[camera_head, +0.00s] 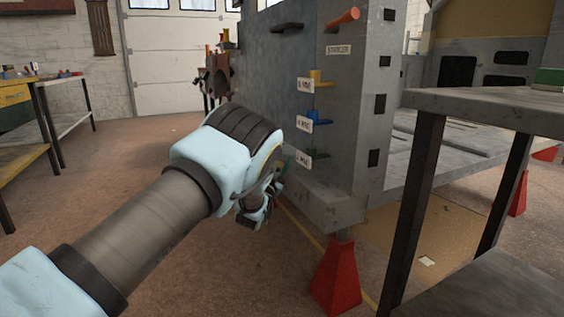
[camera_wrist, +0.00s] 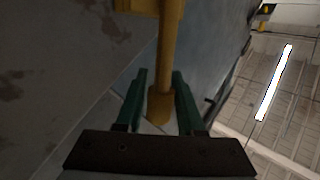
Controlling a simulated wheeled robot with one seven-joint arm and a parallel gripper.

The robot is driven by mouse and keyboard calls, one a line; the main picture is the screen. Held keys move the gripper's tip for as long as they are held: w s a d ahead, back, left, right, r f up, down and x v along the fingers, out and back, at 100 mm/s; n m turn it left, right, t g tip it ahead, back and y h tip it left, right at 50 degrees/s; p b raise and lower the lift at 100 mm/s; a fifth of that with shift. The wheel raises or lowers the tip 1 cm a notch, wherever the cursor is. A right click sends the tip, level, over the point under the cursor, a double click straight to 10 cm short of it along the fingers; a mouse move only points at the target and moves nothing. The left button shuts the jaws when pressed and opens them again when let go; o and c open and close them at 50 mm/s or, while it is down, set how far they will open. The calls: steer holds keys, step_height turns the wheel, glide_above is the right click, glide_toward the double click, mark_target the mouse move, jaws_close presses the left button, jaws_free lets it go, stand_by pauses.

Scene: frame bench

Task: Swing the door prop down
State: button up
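My gripper (camera_head: 270,192) is low beside the left face of the grey frame (camera_head: 280,75) in the head view; its fingertips are mostly hidden there. In the wrist view my gripper (camera_wrist: 159,78) has its two green fingers apart, one on each side of a yellow rod (camera_wrist: 169,50). The rod ends in a thicker rounded knob between the fingers. I cannot tell whether a finger touches it. I cannot tell from the pictures whether this rod is the door prop; no matching rod shows clearly by my gripper in the head view.
An orange handle (camera_head: 342,19) sticks out of the frame's top, above yellow (camera_head: 318,78), blue (camera_head: 318,117) and green (camera_head: 318,154) levers with white labels. A red stand (camera_head: 337,278) is under the frame. A grey table (camera_head: 490,105) is at right. Open floor (camera_head: 130,165) lies left.

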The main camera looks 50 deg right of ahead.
steer(key=o, duration=0.3)
steer(key=p+v, duration=0.2)
steer(key=v, duration=0.8)
steer(key=shift+a, duration=0.35)
steer(key=shift+s+f, duration=0.1)
steer(key=shift+f, duration=0.05)
steer(key=shift+c, duration=0.2)
